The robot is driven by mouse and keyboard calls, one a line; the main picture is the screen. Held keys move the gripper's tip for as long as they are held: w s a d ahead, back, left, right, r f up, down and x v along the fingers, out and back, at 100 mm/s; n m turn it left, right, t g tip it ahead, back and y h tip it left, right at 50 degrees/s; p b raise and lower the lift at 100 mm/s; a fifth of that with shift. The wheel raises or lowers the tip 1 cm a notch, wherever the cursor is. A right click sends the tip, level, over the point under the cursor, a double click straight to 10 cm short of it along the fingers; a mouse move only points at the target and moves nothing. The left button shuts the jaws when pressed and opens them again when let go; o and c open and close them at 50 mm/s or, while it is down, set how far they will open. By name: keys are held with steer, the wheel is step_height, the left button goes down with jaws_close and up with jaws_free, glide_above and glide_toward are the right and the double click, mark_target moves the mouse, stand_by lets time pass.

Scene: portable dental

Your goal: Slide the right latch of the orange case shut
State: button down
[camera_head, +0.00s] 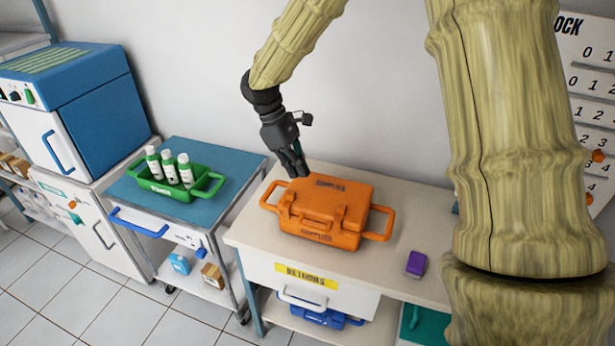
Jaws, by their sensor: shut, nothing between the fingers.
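The orange case (326,189) lies closed on the pale bench top, with a side handle at each end and a front handle. Its right latch (340,214) is on the front edge of the lid, right of the front handle. The left latch (288,200) is on the same edge to the left. The view is too small to tell how far either latch is slid. My gripper (301,174) is shut and empty, pointing down near the back left part of the lid, apart from both latches. I cannot tell whether its tips touch the case.
A purple box (416,263) lies on the bench (385,277) to the right of the case. A green tray (172,193) with white bottles stands on the blue-topped cart to the left. My large arm link fills the right side. The bench front is clear.

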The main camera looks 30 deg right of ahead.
mark_target(330, 209)
steer(key=p+x, duration=0.2)
steer(key=x, duration=0.6)
steer(key=shift+s+d, duration=0.1)
steer(key=shift+s, duration=0.15)
steer(key=shift+s+d+f+p, duration=0.15)
steer(key=shift+s+d+p, duration=0.4)
steer(key=shift+s+d, duration=0.5)
steer(key=shift+s+d+f, duration=0.15)
steer(key=shift+s+d, duration=0.15)
steer(key=shift+s, duration=0.2)
steer(key=shift+s, duration=0.1)
